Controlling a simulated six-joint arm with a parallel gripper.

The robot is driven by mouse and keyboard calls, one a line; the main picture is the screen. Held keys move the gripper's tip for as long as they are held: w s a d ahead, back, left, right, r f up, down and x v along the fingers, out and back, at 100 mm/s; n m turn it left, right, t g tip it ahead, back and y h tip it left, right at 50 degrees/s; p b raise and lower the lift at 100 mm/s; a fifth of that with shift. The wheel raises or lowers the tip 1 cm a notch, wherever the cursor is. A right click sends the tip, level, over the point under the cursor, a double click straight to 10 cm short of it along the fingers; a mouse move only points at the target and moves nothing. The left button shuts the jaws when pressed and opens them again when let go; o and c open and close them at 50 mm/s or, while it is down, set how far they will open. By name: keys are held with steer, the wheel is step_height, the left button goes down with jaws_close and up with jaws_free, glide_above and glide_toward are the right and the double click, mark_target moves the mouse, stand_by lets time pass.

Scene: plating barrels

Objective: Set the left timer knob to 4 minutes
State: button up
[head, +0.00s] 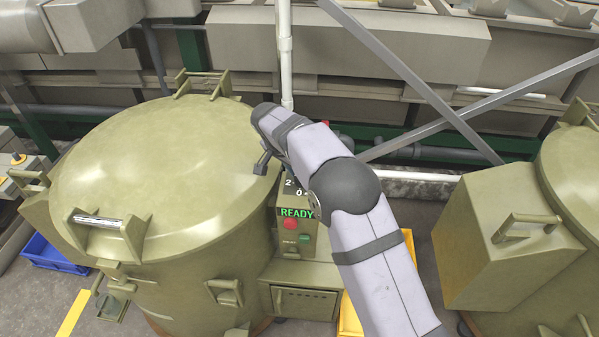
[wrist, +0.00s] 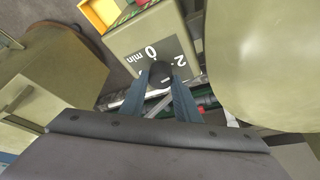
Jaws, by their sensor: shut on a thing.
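The left timer knob (wrist: 160,70) is a dark round knob on the face of an olive control box (wrist: 142,32). My gripper (wrist: 161,84) is shut on the knob, one blue-grey finger on each side. White dial marks "0", "2" and "min" show around it in the wrist view. The knob's pointer and the 4 mark cannot be made out. In the head view the control box (head: 290,252) stands beside the large left barrel, with a green READY display (head: 297,212). My arm hides the knob there.
A red button (head: 290,223) and a green button (head: 305,238) sit below the display. The large olive barrel (head: 150,180) stands close to my gripper on the left. Another barrel (head: 570,170) with a side box (head: 490,240) stands at the right. Grey diagonal bars cross behind my arm.

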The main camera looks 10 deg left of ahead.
steer(key=m+g+p, duration=0.1)
steer(key=m+p, duration=0.1)
steer(key=shift+a+r+m+h, duration=0.1)
steer(key=shift+r+m+h, duration=0.05)
steer(key=shift+m+h, duration=0.25)
steer(key=m+p, duration=0.2)
steer(key=shift+w+g+p, duration=0.1)
steer(key=shift+g+p, duration=0.2)
steer(key=shift+p, duration=0.1)
steer(key=shift+a+f+m+h+p, duration=0.1)
steer(key=shift+f+m+h+p, duration=0.1)
steer(key=shift+m+h+p, duration=0.3)
steer(key=o, duration=1)
steer(key=shift+p+v, duration=1.3)
steer(key=shift+v, duration=2.4)
